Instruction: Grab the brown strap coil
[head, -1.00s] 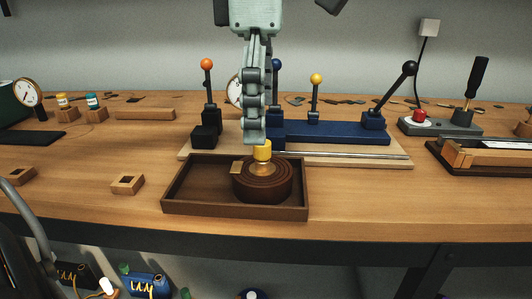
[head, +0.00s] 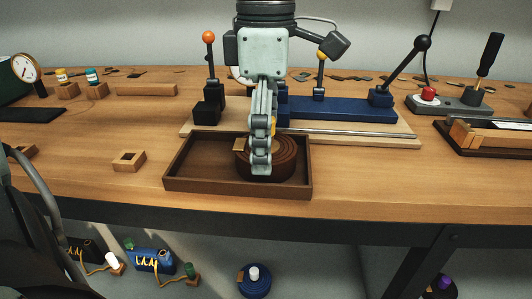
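The brown strap coil (head: 284,165) lies flat in a dark brown tray (head: 208,185) on the bench. A yellow knob (head: 273,127) at its middle is mostly hidden behind my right gripper. My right gripper (head: 260,168) points down over the coil, its near finger in front of the coil's side and covering its centre. The fingers are seen edge-on, one behind the other, so their gap and any contact with the coil do not show. A dark arm part with a grey tube at the left edge seems to be mine; no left gripper shows.
Behind the tray stands a board with a blue base (head: 335,108) and several knobbed levers. A small wooden block (head: 129,161) lies left of the tray. A wooden fixture (head: 487,136) and a red button (head: 429,94) are at the right. Bench space right of the tray is clear.

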